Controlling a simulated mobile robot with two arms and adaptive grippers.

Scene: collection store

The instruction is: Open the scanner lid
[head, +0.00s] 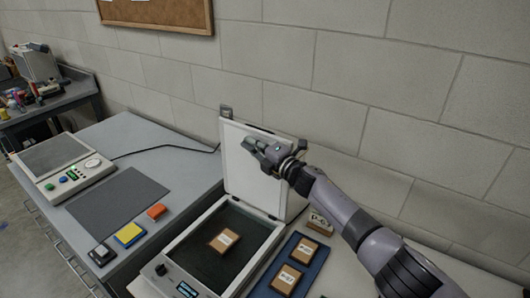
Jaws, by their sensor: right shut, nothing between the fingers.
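The scanner (170,274) stands on the bench with its white lid (238,172) raised, standing about upright against the wall side. A small wooden block with a white label (223,240) lies on the dark scanner glass (205,258). My right gripper (252,147) is shut and empty, in front of the upper part of the lid. I cannot tell whether it touches the lid. It hides part of the lid's top right. My left gripper is not in view.
A blue tray (262,284) with labelled wooden blocks lies right of the scanner. To the left are a dark mat (117,204), a yellow block (130,234), an orange block (156,211), a black item (101,254) and a device with buttons (73,178). The wall is close behind.

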